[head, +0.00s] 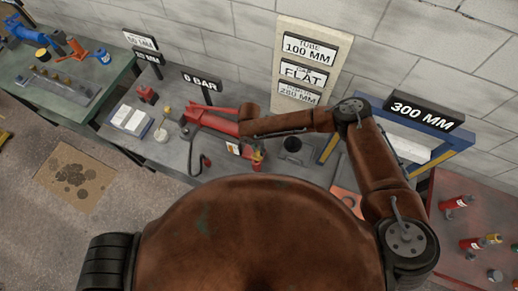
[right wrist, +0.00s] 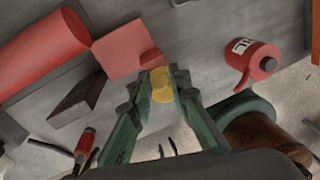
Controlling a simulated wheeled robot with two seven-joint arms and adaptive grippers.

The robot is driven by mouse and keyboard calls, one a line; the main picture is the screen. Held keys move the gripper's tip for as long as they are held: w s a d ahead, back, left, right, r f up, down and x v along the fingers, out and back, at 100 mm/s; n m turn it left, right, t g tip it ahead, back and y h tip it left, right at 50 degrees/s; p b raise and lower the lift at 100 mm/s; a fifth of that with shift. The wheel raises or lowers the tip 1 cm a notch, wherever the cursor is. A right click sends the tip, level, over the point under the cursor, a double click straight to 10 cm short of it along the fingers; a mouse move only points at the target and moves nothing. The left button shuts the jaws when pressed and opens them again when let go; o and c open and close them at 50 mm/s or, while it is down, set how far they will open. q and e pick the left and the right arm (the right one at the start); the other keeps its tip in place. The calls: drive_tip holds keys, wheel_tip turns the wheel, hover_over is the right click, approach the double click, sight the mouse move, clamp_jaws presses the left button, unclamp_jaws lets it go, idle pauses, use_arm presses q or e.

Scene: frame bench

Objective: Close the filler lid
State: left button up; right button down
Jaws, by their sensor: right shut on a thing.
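The red pump-like body (head: 212,122) lies on the grey bench in the head view. In the right wrist view its red cylinder (right wrist: 42,47) and flat red block (right wrist: 125,50) show at the upper left. A round yellow knob, seemingly the filler lid (right wrist: 161,92), is at the edge of the block. My right gripper (right wrist: 161,84) is shut on it, with a green finger on each side. Whether the lid sits down on the opening cannot be told. In the head view my brown arm hides the gripper's tips. My left gripper is out of view.
A red oil can (right wrist: 258,68) stands close to the right of the gripper in the right wrist view. A red-handled tool (right wrist: 86,142) lies at the lower left. A 0 BAR sign (head: 201,82) and tall label board (head: 300,65) stand behind the bench.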

sight(256, 158)
drive_tip(key=shift+s, duration=0.15)
drive_tip(key=shift+s+a+t+h+p, duration=0.2)
drive_tip(key=shift+s+t+h+p, duration=0.25)
drive_tip(key=shift+t+p, duration=0.45)
drive_tip(key=shift+s+a+f+t+h+p, duration=0.15)
drive_tip(key=shift+s+t+h+p, duration=0.15)
drive_tip(key=shift+t, duration=0.2)
drive_tip(key=shift+s+a+f+t+h+p, duration=0.15)
drive_tip(key=shift+s+t+p, duration=0.15)
drive_tip(key=shift+t, duration=0.2)
drive_tip(key=shift+s+a+f+m+t+h, duration=0.15)
drive_tip(key=shift+s+t+h, duration=0.1)
drive_tip(key=shift+t, duration=0.25)
drive_tip(key=shift+s+f+m+t+h, duration=0.15)
drive_tip(key=shift+s+t, duration=0.05)
drive_tip(key=shift+t, duration=0.3)
drive_tip(key=shift+s+a+f+t+h, duration=0.1)
drive_tip(key=shift+s+f+t+h, duration=0.25)
drive_tip(key=shift+t, duration=0.45)
drive_tip(key=c, duration=1.8)
unclamp_jaws()
